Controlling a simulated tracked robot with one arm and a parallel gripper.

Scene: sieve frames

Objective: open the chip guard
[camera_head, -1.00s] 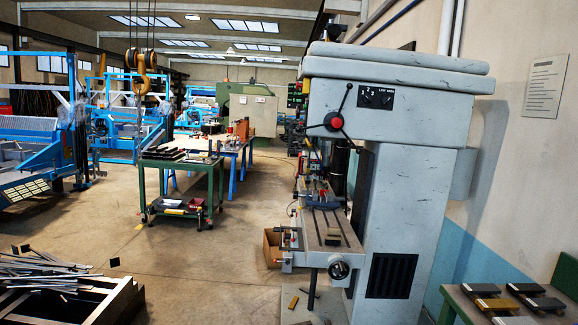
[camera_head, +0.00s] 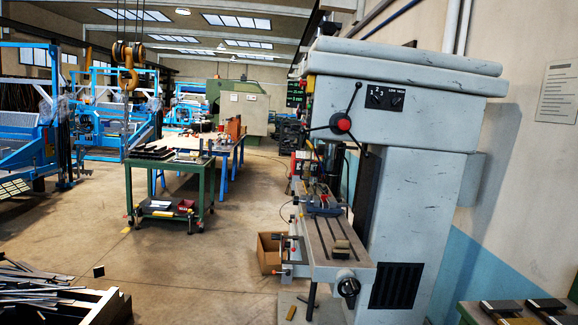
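A large grey milling or drilling machine (camera_head: 420,110) stands at centre right. It has a lever handle with a red hub (camera_head: 341,123) and a small dial panel (camera_head: 385,97). Its slotted work table (camera_head: 330,238) sticks out towards me, with a vise-like fixture (camera_head: 318,200) at the far end and a small block near the front. The area under the head is small and dark. I cannot make out the chip guard or whether it is open or shut. My gripper is not in view.
A green trolley (camera_head: 170,180) with trays stands left of centre, and a crane hook (camera_head: 128,70) hangs beyond. A cardboard box (camera_head: 268,253) sits beside the machine. A bin of metal bars (camera_head: 60,305) is front left. Open floor (camera_head: 200,260) lies between.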

